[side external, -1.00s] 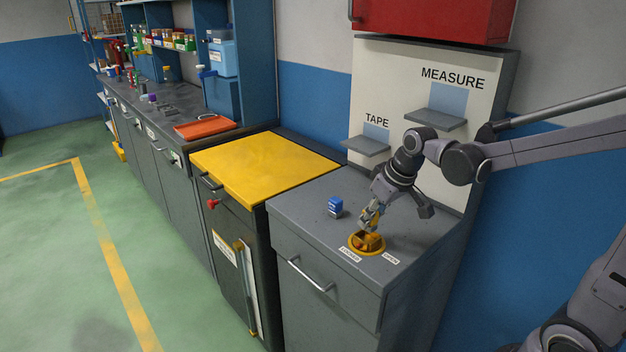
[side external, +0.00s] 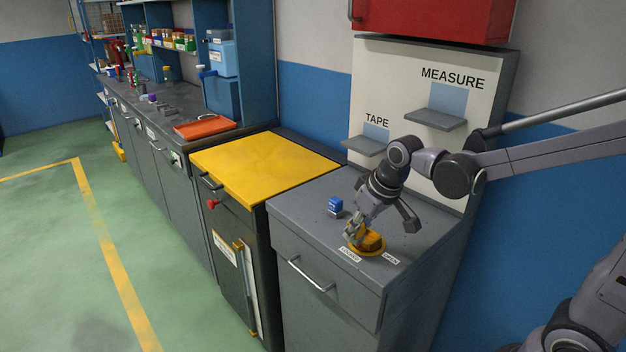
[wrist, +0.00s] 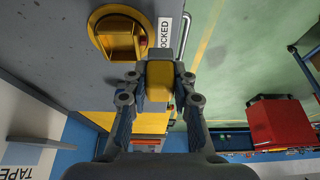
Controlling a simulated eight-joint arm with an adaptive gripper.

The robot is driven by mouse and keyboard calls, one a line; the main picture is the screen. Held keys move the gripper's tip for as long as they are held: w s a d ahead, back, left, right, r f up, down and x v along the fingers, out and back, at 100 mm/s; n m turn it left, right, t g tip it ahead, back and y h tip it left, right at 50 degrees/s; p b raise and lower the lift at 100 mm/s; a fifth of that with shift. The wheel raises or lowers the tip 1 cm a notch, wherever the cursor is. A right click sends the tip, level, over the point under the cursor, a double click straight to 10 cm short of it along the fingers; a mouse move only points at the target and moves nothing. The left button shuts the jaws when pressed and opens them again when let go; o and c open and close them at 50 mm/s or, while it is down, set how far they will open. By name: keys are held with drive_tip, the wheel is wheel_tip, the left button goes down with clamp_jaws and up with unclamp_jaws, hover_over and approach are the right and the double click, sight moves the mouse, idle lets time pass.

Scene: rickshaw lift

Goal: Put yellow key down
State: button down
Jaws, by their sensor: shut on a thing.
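A yellow key (wrist: 159,82) shows between the fingertips in the wrist view, and my gripper (wrist: 160,77) is shut on it. In the side view my gripper (side external: 353,237) is low over the grey cabinet top, at the left side of a round yellow dial (side external: 371,243) with a raised block. The key is mostly hidden by the fingers there. The dial also shows in the wrist view (wrist: 102,35), beside the held key and apart from it in that picture. I cannot tell whether the key touches the cabinet top.
A small blue object (side external: 336,204) stands on the cabinet top behind my gripper. Labels LOCKED (side external: 350,254) and OPEN (side external: 391,257) lie before the dial. The cabinet top's left part (side external: 300,212) is clear. A yellow-topped cabinet (side external: 262,165) adjoins it. TAPE (side external: 367,146) and MEASURE (side external: 436,119) shelves are behind.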

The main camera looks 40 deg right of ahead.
drive_tip(key=shift+a+f, duration=0.1)
drive_tip(key=shift+a, duration=0.35)
drive_tip(key=w+d+r, duration=0.4)
drive_tip(key=w+d, duration=0.5)
drive_tip(key=w+d+r, duration=0.3)
drive_tip(key=w+d, duration=0.5)
drive_tip(key=w, duration=0.2)
drive_tip(key=w+a+f, duration=0.2)
drive_tip(key=a, duration=0.1)
drive_tip(key=w+a+f, duration=0.4)
drive_tip(key=a, duration=0.1)
drive_tip(key=shift+w+a+f, duration=0.2)
drive_tip(key=shift+a+f, duration=0.15)
drive_tip(key=shift+f, duration=2)
drive_tip(key=shift+f, duration=0.15)
drive_tip(key=c, duration=1.1)
unclamp_jaws()
